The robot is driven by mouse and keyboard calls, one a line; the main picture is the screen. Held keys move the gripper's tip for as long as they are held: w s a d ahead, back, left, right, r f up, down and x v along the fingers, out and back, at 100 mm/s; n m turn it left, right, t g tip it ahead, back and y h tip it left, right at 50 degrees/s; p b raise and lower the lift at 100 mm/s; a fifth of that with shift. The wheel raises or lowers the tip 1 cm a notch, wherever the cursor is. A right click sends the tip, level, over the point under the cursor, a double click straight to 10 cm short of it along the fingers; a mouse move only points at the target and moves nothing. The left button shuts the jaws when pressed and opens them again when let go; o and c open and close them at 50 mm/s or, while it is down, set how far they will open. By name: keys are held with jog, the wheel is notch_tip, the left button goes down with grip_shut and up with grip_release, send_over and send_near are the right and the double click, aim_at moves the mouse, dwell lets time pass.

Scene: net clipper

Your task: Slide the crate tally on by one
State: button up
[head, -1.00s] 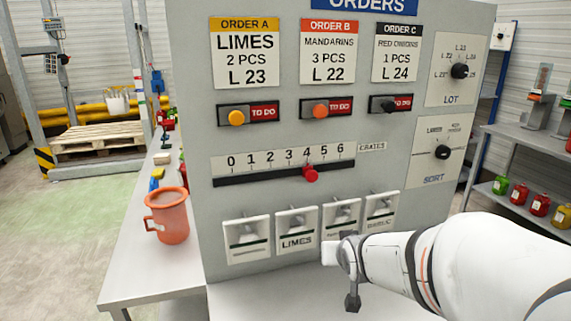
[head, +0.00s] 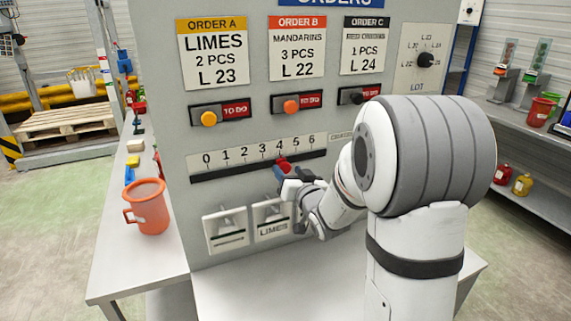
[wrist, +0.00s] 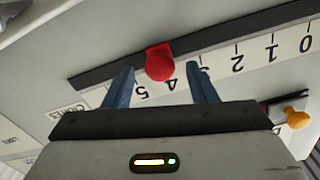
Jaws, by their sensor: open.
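The crate tally is a scale strip (head: 228,153) numbered 0 to 6, with a dark slot under it on the grey panel. Its red knob (head: 282,162) stands at about the 4; the wrist view shows the knob (wrist: 160,63) and numbers upside down. My gripper (head: 281,172) is just below the knob in the head view. In the wrist view my gripper (wrist: 161,75) is open, with one blue finger on each side of the knob and a visible gap to each. The knob is not gripped. Part of the CRATES label is hidden by my arm in the head view.
Order buttons, such as the yellow one (head: 208,118), sit above the scale. White switches (head: 225,229) sit below it; my arm hides some. An orange jug (head: 148,207) stands on the side table at left. A selector knob (head: 426,60) is at upper right.

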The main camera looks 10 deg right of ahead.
jog(key=shift+w+a+p, duration=0.15)
jog(key=shift+w+p, duration=0.05)
jog(key=shift+w, duration=0.55)
jog(key=shift+w+a+p, duration=0.15)
jog(key=shift+w, duration=0.55)
grip_shut()
